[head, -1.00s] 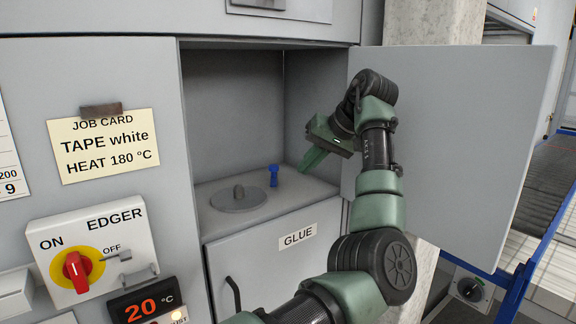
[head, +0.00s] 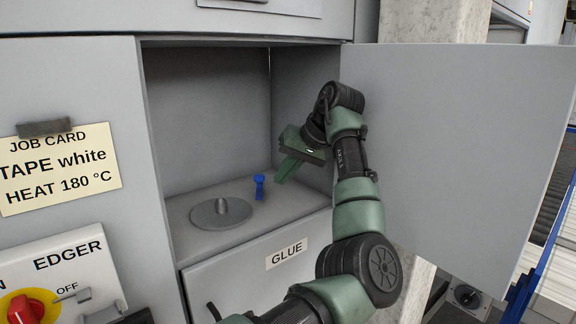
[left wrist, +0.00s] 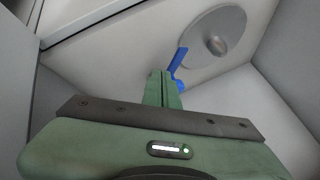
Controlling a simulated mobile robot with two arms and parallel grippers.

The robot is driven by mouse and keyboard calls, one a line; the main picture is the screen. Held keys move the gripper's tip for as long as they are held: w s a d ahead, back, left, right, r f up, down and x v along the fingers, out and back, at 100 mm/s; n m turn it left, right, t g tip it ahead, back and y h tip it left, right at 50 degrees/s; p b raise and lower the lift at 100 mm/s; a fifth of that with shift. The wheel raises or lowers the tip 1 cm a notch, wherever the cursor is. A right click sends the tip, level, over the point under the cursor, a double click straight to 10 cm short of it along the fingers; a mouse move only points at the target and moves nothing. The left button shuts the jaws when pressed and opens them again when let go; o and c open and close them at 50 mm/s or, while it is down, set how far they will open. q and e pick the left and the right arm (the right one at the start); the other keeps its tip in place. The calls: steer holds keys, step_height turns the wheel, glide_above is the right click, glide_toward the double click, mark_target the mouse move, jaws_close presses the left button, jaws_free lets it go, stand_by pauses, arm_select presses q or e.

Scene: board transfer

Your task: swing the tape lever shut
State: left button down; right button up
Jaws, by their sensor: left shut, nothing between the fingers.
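The blue tape lever (head: 259,186) stands on the floor of the open cabinet bay, just right of the round grey disc (head: 205,218) with its centre knob. In the left wrist view the blue lever (left wrist: 177,62) lies beside the disc (left wrist: 205,32), its arm pointing toward the disc's edge. My left gripper (head: 281,174) is shut and empty, inside the bay just right of the lever. In the left wrist view its green fingertips (left wrist: 163,82) are close to the lever's pivot end; I cannot tell whether they touch. My right gripper is out of view.
The bay's open door (head: 450,150) stands to the right, behind my left arm. A closed GLUE door (head: 255,278) is below. The EDGER switch panel (head: 70,265) and job card (head: 60,172) are at left. The bay's left and back are clear.

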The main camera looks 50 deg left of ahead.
mark_target(259, 183)
arm_select(q)
steer(key=p+x, duration=0.1)
steer(key=x, duration=0.2)
steer(key=shift+s+a+f, duration=0.25)
steer(key=shift+a+f, duration=0.2)
steer(key=shift+f, duration=0.1)
steer(key=shift+a+f, duration=0.2)
steer(key=shift+f, duration=0.1)
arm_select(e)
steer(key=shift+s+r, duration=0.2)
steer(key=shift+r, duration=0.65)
arm_select(q)
steer(key=shift+s, duration=0.1)
